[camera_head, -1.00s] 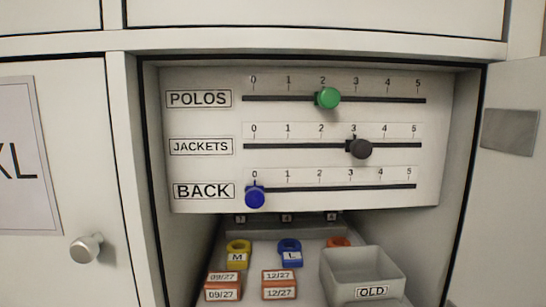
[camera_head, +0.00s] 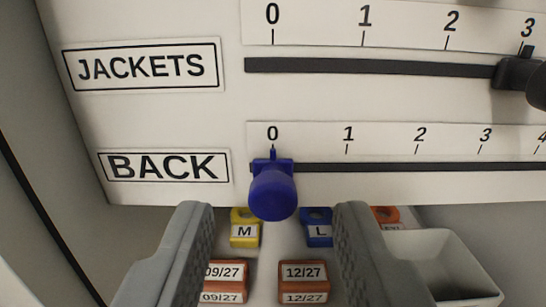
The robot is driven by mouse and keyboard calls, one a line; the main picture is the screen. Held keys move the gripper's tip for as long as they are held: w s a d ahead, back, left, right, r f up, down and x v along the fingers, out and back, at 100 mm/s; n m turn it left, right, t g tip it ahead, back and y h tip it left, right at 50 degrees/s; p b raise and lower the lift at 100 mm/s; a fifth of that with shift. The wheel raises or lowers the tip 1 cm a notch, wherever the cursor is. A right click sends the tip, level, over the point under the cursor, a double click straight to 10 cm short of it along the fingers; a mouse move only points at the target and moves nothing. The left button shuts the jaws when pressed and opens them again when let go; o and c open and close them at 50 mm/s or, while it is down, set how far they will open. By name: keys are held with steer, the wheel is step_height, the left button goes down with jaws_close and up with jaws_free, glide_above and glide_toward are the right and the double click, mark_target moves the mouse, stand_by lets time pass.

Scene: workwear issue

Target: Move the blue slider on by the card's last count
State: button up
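The blue slider (camera_head: 273,191) sits at 0 on the bottom scale, beside the label BACK (camera_head: 164,168). Its slot (camera_head: 390,167) runs to the right past 1, 2 and 3, and the 4 is cut by the picture edge. My gripper (camera_head: 270,222) is open, with one finger on each side below the blue knob. No card with counts shows in the current view.
Above, the JACKETS row (camera_head: 145,66) has a dark slider (camera_head: 520,78) at 3. Below lie a yellow tag M (camera_head: 244,229), a blue tag L (camera_head: 318,229), an orange tag (camera_head: 386,215), labelled orange blocks (camera_head: 304,278) and a grey bin (camera_head: 440,262).

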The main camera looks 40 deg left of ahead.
steer(key=shift+x, duration=1)
jaws_close()
steer(key=w+d, duration=0.2)
steer(key=d, duration=0.1)
steer(key=w+d, duration=0.2)
steer(key=d, duration=0.1)
steer(key=w+d, duration=0.2)
steer(key=d, duration=0.1)
steer(key=shift+w, duration=0.15)
steer(key=shift+a, duration=0.1)
jaws_free()
